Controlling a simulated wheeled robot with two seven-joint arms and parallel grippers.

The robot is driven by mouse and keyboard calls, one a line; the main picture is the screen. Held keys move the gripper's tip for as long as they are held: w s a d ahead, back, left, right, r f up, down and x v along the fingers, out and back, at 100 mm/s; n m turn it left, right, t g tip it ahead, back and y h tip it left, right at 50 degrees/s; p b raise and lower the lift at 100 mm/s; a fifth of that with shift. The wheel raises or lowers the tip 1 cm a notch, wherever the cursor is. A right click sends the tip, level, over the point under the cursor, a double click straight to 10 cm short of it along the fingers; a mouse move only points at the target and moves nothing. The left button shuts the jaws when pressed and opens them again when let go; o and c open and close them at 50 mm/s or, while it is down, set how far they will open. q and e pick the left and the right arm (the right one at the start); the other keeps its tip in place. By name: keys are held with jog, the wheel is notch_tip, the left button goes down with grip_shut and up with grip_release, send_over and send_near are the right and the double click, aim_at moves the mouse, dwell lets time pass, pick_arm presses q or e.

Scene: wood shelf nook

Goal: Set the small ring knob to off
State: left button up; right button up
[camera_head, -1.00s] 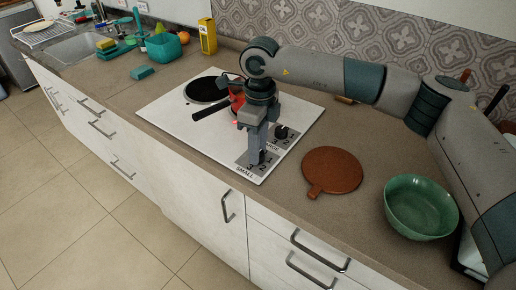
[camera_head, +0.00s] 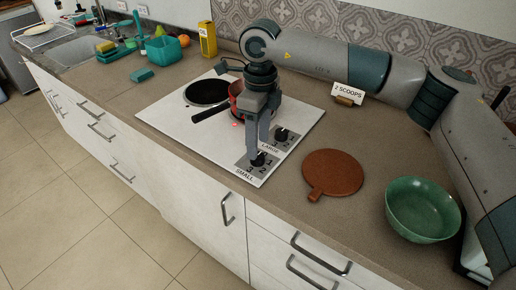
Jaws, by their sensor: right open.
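The small ring knob (camera_head: 258,160) is a black dial on the front right corner of the white cooktop, on a grey panel marked SMALL with printed numbers. My right gripper (camera_head: 258,149) points down just above this knob, its two fingers apart with a gap between them. The fingertips are very near the knob; I cannot tell whether they touch it. The knob's exact setting is too small to read. The large ring knob (camera_head: 282,134), marked LARGE, is just behind and to the right. My left gripper is not in view.
A red pot (camera_head: 236,92) with a black handle stands behind my right gripper, partly hidden. The black cooking plate (camera_head: 206,91) at left is bare. A brown round board (camera_head: 332,173) and a green bowl (camera_head: 421,208) lie to the right. A "2 SCOOPS" card (camera_head: 348,92) stands behind.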

aim_at(259, 152)
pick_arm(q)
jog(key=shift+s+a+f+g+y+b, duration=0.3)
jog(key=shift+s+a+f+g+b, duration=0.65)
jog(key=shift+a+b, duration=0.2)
pick_arm(e)
notch_tip(259, 152, up, 14)
jog(key=shift+w+d, duration=0.15)
jog(key=shift+w, duration=0.2)
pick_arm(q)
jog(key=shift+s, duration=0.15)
pick_arm(e)
jog(key=shift+f, duration=0.1)
